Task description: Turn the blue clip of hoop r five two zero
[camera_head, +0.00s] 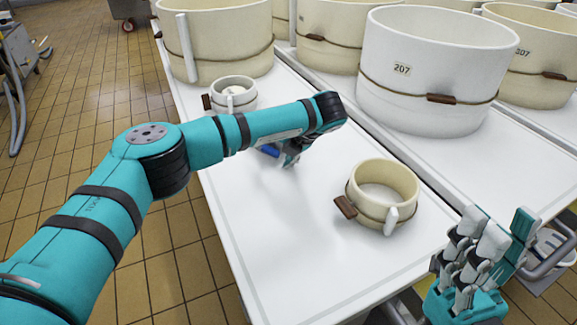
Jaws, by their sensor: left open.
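My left arm reaches in from the left across the white table. My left gripper (290,158) is open and points down near the table middle, partly hidden by its own wrist. A small blue piece (269,150) shows just left of it, beneath the arm; I cannot tell whether it is a clip or which hoop it belongs to. I cannot read r520 on any hoop. A small cream hoop (383,188) with a brown and a white clip stands to the right, apart from the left gripper. My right gripper (494,222) is at the lower right, away from the hoops; its finger opening is unclear.
Another small pale hoop (232,95) stands behind my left arm. Large hoops line the back, including a cream one (215,40) and a white one labelled 207 (420,100). The white table (300,260) is clear in front. Tiled floor lies to the left.

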